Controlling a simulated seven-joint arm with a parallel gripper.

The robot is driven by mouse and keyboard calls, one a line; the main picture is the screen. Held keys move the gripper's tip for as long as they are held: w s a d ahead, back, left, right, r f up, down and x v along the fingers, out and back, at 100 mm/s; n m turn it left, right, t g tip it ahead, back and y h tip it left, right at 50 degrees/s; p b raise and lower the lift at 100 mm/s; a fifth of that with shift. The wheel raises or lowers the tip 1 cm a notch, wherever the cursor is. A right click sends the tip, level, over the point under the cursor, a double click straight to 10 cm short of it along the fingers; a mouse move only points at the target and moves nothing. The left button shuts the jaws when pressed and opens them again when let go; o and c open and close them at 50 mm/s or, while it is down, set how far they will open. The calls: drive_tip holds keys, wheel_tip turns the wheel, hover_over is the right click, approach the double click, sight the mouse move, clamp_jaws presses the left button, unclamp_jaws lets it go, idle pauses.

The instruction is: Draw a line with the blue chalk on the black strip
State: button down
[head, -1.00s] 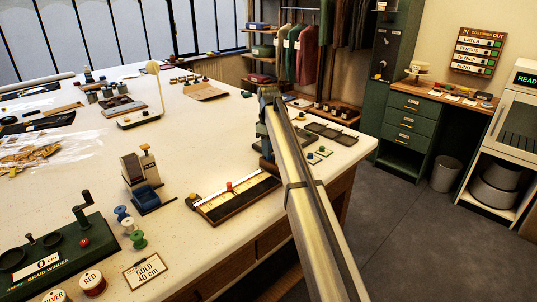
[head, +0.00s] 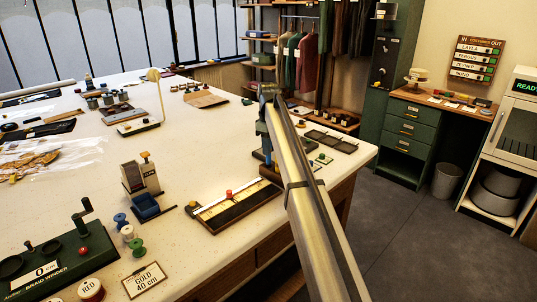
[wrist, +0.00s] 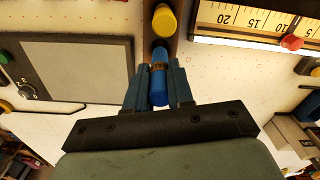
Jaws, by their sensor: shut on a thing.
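The blue chalk (wrist: 158,86) is a short blue cylinder with a dark lettered band in the wrist view. My gripper (wrist: 158,68) is shut on it, one finger on each side. A brown wooden piece lies behind its far end; whether they touch I cannot tell. In the head view my gripper (head: 267,158) is low near the table's right side, and the chalk cannot be made out there. A dark strip-like cloth (head: 38,130) lies at the table's far left; I cannot tell whether it is the black strip.
A yellow cylinder (wrist: 164,21) is just beyond the chalk. A ruler board with a red knob (head: 229,194) lies left of my gripper. A grey panel (wrist: 78,72) is left in the wrist view. A blue-bin dispenser (head: 143,186) stands further left.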

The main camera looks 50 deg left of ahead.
drive_tip(key=r, duration=0.3)
drive_tip(key=s+r, duration=0.1)
drive_tip(key=r, duration=0.1)
drive_tip(key=shift+a+r, duration=0.3)
drive_tip(key=shift+r, duration=0.05)
drive_tip(key=s+a+r+n, duration=0.1)
drive_tip(key=s+a+r, duration=0.1)
drive_tip(key=s, duration=0.8)
drive_tip(key=s+d+f+y, duration=0.1)
drive_tip(key=s+d, duration=0.5)
drive_tip(key=s, duration=0.3)
drive_tip(key=s+d+f+m+g+y, duration=0.1)
drive_tip(key=s+d+f, duration=0.1)
drive_tip(key=s+d, duration=0.4)
drive_tip(key=s, duration=0.3)
drive_tip(key=shift+s+d+f, duration=0.2)
drive_tip(key=shift+s+f, duration=0.05)
drive_tip(key=shift+s, duration=0.1)
drive_tip(key=shift+f, duration=0.1)
drive_tip(key=shift+f, duration=2.75)
drive_tip(key=shift+f, duration=0.7)
